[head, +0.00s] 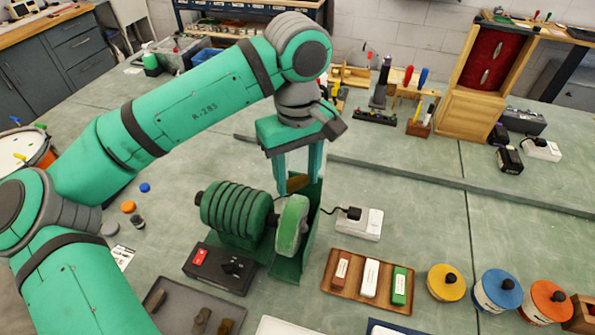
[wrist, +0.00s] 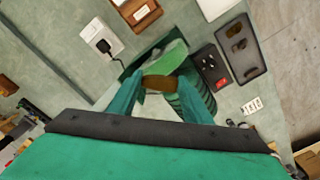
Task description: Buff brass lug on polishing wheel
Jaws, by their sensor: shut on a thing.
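My gripper (head: 296,174) points down over the polishing machine and is shut on the brass lug (head: 298,183). In the wrist view the lug (wrist: 160,83) shows as a brown-gold piece between my fingertips (wrist: 158,86). The pale green polishing wheel (head: 291,226) sits at the right end of the ribbed green motor (head: 236,210), in front of a green guard (head: 311,230). The wheel (wrist: 166,58) is right beside the lug in the wrist view. I cannot tell whether the lug touches the wheel, or whether the wheel is turning.
A black switch box (head: 217,268) with a red switch stands before the motor. A wooden tray (head: 366,281) with brown, white and green bars lies to the right, near yellow, blue and orange round tubs (head: 497,291). A white socket block (head: 360,223) stands behind. A grey tray (head: 190,312) is at front left.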

